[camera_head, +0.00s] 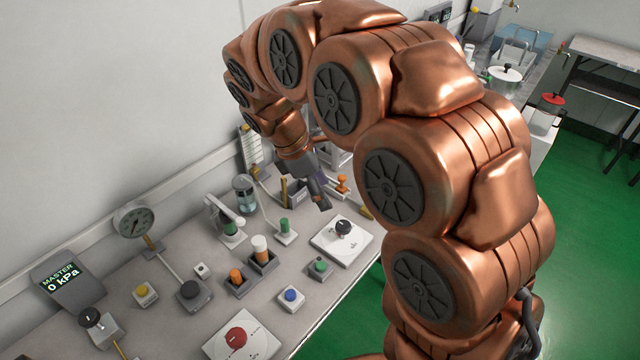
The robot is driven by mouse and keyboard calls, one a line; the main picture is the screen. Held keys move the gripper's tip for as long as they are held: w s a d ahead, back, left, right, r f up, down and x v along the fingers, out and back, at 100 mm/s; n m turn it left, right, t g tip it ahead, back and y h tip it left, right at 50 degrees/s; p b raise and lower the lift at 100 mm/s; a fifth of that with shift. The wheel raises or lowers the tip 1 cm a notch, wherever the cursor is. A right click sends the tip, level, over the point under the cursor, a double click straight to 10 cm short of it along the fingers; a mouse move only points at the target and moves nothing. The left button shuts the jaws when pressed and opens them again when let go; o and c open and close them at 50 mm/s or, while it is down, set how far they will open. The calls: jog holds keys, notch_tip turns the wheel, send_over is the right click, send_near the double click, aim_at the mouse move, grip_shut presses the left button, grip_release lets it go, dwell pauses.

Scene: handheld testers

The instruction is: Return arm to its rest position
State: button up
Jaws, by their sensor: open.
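My copper-coloured arm arches over the bench from the lower right to the upper middle and comes down at the back of the bench. My gripper (319,203) is dark grey and points down over the bench top. It is above and just behind a white plate with a black knob (343,229). I see nothing held in it, and it is open. The gripper shows small, and part of it overlaps the things behind it.
A wall stands behind. Green floor (590,220) is open at right.

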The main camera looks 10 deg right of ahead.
jog(key=s+d+r+m+y+p, duration=0.1)
jog(key=s+m+p, duration=0.1)
jog(key=s+m, duration=0.3)
jog(key=s+d+r+m+y+p, duration=0.1)
jog(key=s+m, duration=0.5)
jog(key=s, duration=0.7)
jog(key=s+d+r+m+g+y+p, duration=0.1)
jog(key=s+m, duration=0.4)
jog(key=s, duration=0.5)
notch_tip(320, 180, up, 2)
jog(key=shift+d+r+y+p, duration=0.15)
jog(key=shift+d+y+p, duration=0.65)
jog(key=shift+d, duration=0.45)
